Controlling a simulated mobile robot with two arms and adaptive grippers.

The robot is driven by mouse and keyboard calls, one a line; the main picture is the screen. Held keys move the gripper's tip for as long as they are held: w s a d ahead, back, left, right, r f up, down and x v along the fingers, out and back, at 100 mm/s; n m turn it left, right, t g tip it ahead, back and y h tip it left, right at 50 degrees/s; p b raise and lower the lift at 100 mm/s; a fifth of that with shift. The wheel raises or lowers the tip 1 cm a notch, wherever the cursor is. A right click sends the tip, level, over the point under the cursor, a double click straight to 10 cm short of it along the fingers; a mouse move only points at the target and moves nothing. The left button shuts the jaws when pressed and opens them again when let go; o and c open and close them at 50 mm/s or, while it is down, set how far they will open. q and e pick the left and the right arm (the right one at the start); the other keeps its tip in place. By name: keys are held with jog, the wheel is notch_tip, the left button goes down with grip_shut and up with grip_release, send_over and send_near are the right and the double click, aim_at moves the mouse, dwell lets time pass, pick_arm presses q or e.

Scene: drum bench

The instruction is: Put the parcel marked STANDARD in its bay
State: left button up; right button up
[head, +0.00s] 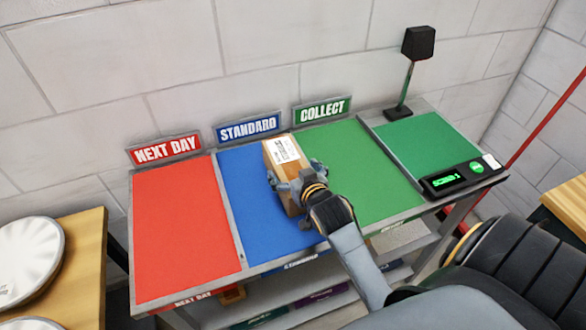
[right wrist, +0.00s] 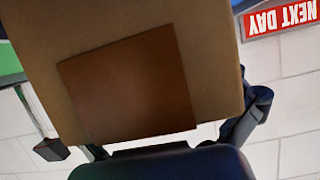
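A brown cardboard parcel (head: 281,152) with a white label is in my right gripper (head: 295,181); the label is too small to read. The gripper's fingers are on both sides of it. In the head view the parcel overlaps the right part of the blue bay (head: 245,205), by the edge of the green COLLECT bay (head: 370,170). I cannot tell whether it touches the surface. In the right wrist view the parcel (right wrist: 210,50) fills the middle, with a darker brown square on it. The blue STANDARD sign (head: 248,127) stands behind the blue bay. My left gripper is not in view.
The red NEXT DAY bay (head: 180,230) is empty at the left. A scale (head: 455,180) with a lit display and a black post-mounted device (head: 418,44) stand at the right. Drum-like discs (head: 30,260) lie on a wooden table at the left. A wall is behind.

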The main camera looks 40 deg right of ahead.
jog(key=shift+r, duration=0.2)
jog(key=shift+s, duration=0.35)
jog(key=b+v, duration=0.1)
jog(key=v, duration=1)
jog(key=shift+b, duration=0.35)
jog(key=shift+s+a, duration=0.1)
